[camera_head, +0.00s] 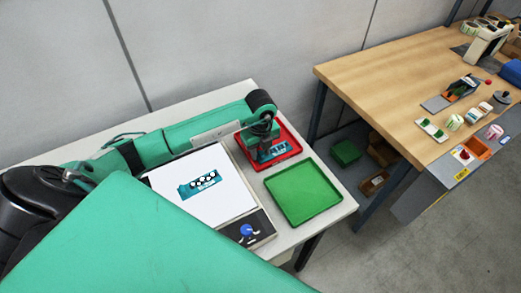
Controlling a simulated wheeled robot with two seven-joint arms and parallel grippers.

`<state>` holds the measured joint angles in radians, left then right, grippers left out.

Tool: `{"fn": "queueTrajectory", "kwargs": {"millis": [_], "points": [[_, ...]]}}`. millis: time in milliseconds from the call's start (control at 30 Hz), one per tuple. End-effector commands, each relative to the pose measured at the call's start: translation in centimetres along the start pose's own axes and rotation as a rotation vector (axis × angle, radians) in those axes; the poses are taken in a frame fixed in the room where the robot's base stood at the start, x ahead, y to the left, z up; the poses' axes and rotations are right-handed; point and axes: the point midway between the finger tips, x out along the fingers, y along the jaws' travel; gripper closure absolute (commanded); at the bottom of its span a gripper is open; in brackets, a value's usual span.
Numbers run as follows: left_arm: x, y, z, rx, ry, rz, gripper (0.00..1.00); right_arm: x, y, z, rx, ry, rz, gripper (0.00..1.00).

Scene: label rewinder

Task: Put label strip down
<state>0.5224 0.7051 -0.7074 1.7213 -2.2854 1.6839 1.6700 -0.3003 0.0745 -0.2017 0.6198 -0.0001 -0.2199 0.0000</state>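A teal label strip (274,152) lies in or just above the red tray (295,138) on the white table. My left gripper (264,147) points down over that tray, with its fingertips close to the strip; I cannot tell whether it touches or holds it. The gripper is dark and small here, so its finger gap is unclear. Another teal strip with white round spots (200,184) lies on the white panel (210,208) left of the trays. The green tray (303,194) is empty. My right gripper is out of view.
A small black box with a blue knob (247,230) sits at the panel's front edge. A wooden workbench (375,82) with label rolls and tools stands to the right, with a green bin (345,152) and cardboard boxes (374,182) beneath it. A grey wall runs behind.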

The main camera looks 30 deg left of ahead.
Motion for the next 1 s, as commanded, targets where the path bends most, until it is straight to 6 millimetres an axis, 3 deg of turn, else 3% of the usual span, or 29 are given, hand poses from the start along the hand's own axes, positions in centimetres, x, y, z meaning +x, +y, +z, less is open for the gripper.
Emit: {"fn": "queueTrajectory", "kwargs": {"millis": [367, 467, 800, 1000], "points": [[-0.6, -0.1, 0.1, 0.0, -0.001, -0.002, 0.67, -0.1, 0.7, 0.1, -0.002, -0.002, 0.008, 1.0], [-2.0, -0.1, 0.1, 0.001, -0.003, -0.006, 0.67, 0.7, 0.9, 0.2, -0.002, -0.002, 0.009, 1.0], [-9.2, -0.1, 0.1, 0.0, -0.003, -0.005, 0.67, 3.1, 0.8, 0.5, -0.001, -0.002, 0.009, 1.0], [-11.7, -0.1, 0.0, 0.0, -0.001, -0.002, 0.67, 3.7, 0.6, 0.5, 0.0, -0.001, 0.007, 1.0]]}}
